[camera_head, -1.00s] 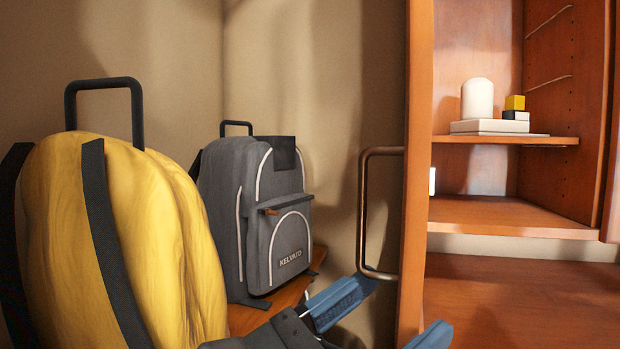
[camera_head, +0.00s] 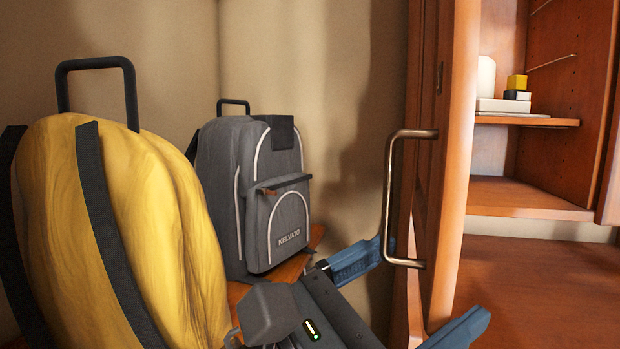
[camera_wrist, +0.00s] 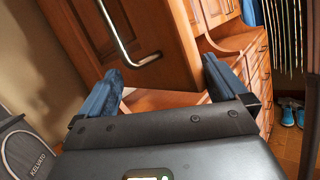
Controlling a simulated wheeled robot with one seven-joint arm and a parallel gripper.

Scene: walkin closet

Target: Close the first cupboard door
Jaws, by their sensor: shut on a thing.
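The cupboard door (camera_head: 447,170) is reddish-brown wood and stands open, its outer face seen at a steep slant. A metal bar handle (camera_head: 389,200) is on that face. My gripper (camera_head: 435,283) straddles the lower part of the door, with one blue finger on the handle side and the other on the inner side. In the wrist view the door (camera_wrist: 120,40) and its handle (camera_wrist: 122,38) lie ahead, with the fingers of my gripper (camera_wrist: 160,70) on both sides of the door's lower part. The exact contact is partly hidden.
The open cupboard interior (camera_head: 525,195) holds a white object, books and small blocks on a shelf. A yellow backpack (camera_head: 150,220) and a grey backpack (camera_head: 235,200) stand left of my gripper. Drawers (camera_wrist: 255,75) and hanging clothes (camera_wrist: 285,30) show in the wrist view.

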